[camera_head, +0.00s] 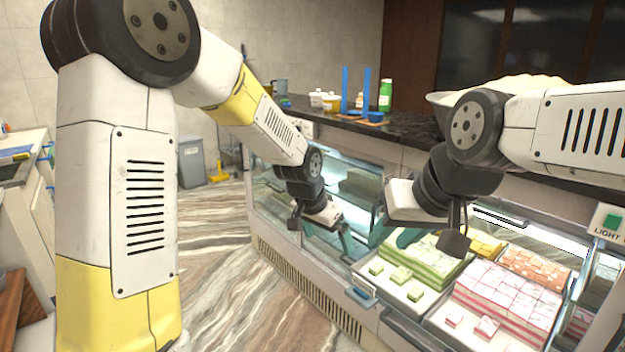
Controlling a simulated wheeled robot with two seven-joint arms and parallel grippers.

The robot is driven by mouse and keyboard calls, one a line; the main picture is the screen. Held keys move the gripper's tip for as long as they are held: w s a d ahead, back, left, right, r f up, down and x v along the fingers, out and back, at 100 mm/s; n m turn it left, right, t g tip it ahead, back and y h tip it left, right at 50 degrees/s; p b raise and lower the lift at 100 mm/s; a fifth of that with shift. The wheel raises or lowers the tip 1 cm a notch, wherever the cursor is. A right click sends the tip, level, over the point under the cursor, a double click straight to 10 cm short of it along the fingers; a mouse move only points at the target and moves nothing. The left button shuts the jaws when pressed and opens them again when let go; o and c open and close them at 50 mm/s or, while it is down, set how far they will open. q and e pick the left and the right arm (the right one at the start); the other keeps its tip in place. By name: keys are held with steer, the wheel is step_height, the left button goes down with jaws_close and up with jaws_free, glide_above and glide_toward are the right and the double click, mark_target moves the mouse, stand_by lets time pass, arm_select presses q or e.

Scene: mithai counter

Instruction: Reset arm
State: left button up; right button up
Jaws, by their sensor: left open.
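My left arm reaches in from the left and bends down over the glass front of the sweet counter. My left gripper (326,236) hangs at its end, small and dark with teal fingers, open, with nothing seen between them. My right arm comes in from the right above the display. My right gripper (394,236) points down near the green sweets; its teal fingers are partly hidden by its own wrist, and whether they are open cannot be made out. The two grippers are close together but apart.
Trays of green sweets (428,258), pink-white sweets (508,299) and orange sweets (535,268) fill the lit display. A black countertop (407,129) behind carries a green bottle (385,95), pots and blue uprights. A grey bin (191,163) stands by the wall. The marble floor (225,270) is open.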

arm_select(q)
steer(key=s+a+r+n+t, duration=0.2)
steer(key=s+a+r+n, duration=0.2)
steer(key=s+a+r, duration=0.65)
steer(key=s+a+r+n, duration=0.3)
steer(key=s+a+r, duration=0.1)
steer(key=s+a, duration=0.5)
steer(key=shift+s+n+t+y, duration=0.3)
steer(key=shift+s+y, duration=0.1)
steer(key=shift+s, duration=0.5)
